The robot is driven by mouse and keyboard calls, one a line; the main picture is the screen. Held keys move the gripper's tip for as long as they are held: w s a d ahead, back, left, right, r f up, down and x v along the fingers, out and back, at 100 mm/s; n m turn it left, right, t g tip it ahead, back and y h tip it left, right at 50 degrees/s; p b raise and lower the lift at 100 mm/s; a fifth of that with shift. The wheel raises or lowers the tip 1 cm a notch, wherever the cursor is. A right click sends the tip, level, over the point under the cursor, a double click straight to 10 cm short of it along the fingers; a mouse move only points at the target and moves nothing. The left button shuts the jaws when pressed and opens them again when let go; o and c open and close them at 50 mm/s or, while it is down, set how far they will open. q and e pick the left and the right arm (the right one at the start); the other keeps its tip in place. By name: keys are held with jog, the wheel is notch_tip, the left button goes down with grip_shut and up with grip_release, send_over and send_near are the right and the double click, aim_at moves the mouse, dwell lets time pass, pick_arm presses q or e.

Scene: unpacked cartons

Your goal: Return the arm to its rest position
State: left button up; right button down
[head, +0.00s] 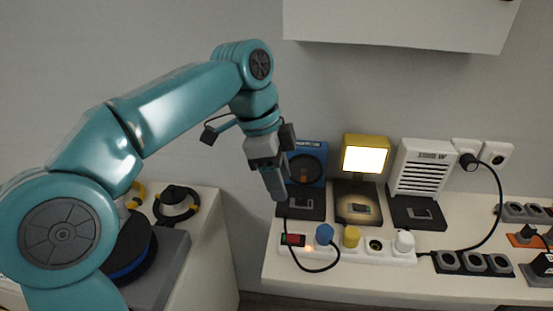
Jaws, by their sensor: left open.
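My left arm is teal and comes in from the left of the head view. It rises to an elbow near the top and bends down to its gripper (274,184). The gripper points downward in front of the left part of the white table, overlapping the blue device in the picture. The jaws are open, and I see nothing held between them. The gap between the fingers is hard to make out from this angle. My right gripper is not in view.
A blue device (312,152), a lit yellow lamp (366,158) and a white vented box (424,166) stand along the wall. A white power strip (380,246) with plugs lies in front. A white cabinet (400,22) hangs above. A low unit (205,215) stands left, across a gap.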

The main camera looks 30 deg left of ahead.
pick_arm(q)
jog(key=shift+v, duration=0.85)
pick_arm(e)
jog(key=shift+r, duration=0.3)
